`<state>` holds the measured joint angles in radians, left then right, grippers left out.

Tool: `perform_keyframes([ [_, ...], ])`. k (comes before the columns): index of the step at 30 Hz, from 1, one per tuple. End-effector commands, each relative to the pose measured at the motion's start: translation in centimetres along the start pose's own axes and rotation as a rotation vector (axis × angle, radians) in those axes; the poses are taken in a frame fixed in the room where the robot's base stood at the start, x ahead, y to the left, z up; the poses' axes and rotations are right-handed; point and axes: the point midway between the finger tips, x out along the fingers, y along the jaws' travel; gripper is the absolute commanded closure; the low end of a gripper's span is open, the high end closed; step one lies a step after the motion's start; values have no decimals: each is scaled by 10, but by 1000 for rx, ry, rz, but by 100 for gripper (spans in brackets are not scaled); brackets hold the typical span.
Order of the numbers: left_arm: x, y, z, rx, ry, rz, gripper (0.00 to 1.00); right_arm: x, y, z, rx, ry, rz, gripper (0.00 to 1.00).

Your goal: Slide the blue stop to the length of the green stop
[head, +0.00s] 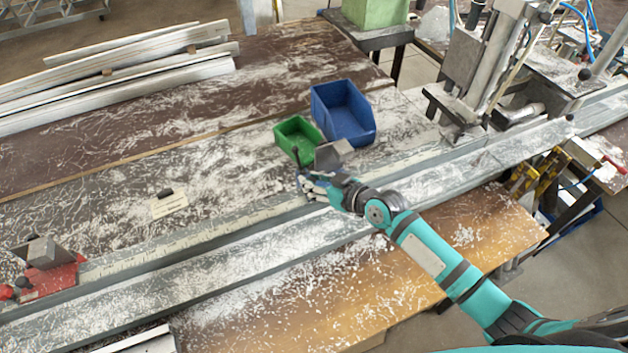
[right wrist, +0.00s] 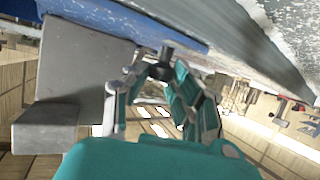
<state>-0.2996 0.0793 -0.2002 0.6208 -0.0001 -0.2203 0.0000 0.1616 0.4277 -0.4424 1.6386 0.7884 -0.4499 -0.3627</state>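The blue stop (right wrist: 130,22) shows in the right wrist view as a blue body with a grey angled plate and a dark handle. In the head view its grey plate (head: 333,153) stands at the rail, with most of its blue body hidden by my gripper. My right gripper (head: 306,182) is at the stop. In the right wrist view its fingertips (right wrist: 152,70) close in on the dark handle. I make out no green stop in either view. My left gripper is not in view.
The long metal rail (head: 210,255) with a pale scale runs across the bench. A red stop (head: 47,280) sits at its left end. A green bin (head: 284,142) and a blue bin (head: 318,108) stand close behind my gripper. A cream card (head: 168,206) lies behind the rail.

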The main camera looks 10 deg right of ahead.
Motion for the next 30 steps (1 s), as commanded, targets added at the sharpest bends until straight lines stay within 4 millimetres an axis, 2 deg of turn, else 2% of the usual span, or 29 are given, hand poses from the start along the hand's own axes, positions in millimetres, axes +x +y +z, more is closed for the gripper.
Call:
perform_keyframes([
  [9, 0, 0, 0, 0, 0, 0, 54, 0, 0, 0, -1, 0, 0, 100],
  [15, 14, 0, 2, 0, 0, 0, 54, -4, 13, 5, -5, -1, 1, 100],
  [23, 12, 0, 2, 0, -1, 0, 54, -6, 14, 2, -1, -1, 1, 100],
  [24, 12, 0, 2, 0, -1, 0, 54, -6, 14, 2, 0, -1, 1, 73],
  [26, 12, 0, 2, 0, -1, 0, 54, -6, 14, 2, 0, 0, 1, 68],
  [30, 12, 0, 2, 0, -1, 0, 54, -5, 14, 2, 0, 0, 0, 68],
])
